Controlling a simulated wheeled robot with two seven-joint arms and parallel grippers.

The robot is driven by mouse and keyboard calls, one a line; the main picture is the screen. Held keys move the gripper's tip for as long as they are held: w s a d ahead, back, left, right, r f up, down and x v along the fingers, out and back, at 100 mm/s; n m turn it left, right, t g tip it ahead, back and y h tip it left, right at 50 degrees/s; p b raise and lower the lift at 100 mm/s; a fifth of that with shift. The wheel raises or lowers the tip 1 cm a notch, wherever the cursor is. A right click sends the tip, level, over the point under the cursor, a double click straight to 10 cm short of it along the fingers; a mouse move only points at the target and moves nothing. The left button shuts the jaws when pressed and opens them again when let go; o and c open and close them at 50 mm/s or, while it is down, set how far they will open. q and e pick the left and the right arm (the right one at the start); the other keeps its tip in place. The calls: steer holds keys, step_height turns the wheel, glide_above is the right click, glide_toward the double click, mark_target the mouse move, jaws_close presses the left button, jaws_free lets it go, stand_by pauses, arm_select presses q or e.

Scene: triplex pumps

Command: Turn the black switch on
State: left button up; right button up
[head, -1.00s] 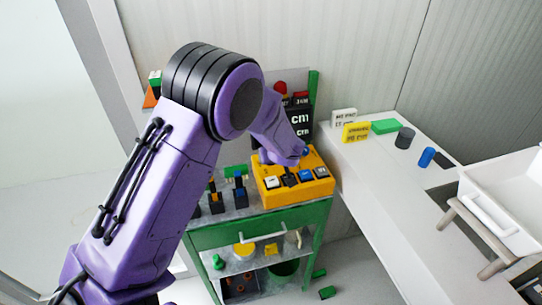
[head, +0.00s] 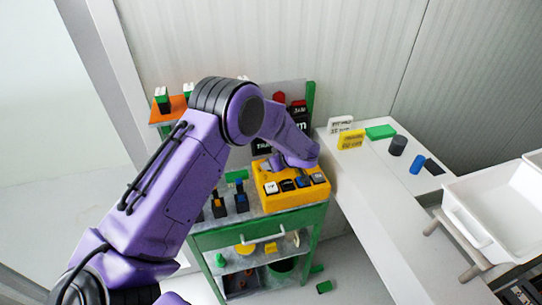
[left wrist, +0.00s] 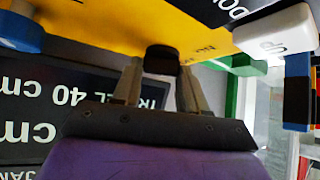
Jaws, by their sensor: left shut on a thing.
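A yellow control box (head: 295,199) sits on the green cart and carries a row of switches. I cannot tell whether the knob is turned. A white UP key (left wrist: 275,32) shows beside it. My right gripper is not in view.
Dark signs with white text (left wrist: 50,115) stand behind the box, close to my left gripper. Small black-and-blue switches (head: 241,203) stand left of the box on the cart. A white counter (head: 370,205) with several small blocks lies to the right.

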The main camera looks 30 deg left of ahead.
arm_select(q)
steer(key=n+g, duration=0.1)
steer(key=n+g+b, duration=0.1)
steer(key=n, duration=0.1)
steer(key=shift+w+f, duration=0.2)
steer(key=shift+w+n+g+b, duration=0.1)
steer(key=shift+n+g+b, duration=0.9)
steer(key=shift+n, duration=0.1)
steer(key=shift+r+n+g+b, duration=0.1)
steer(key=shift+n+g+b, duration=0.7)
steer(key=shift+n, duration=0.2)
steer(key=o, duration=1.1)
steer(key=shift+c, duration=0.2)
steer(key=shift+r, duration=0.1)
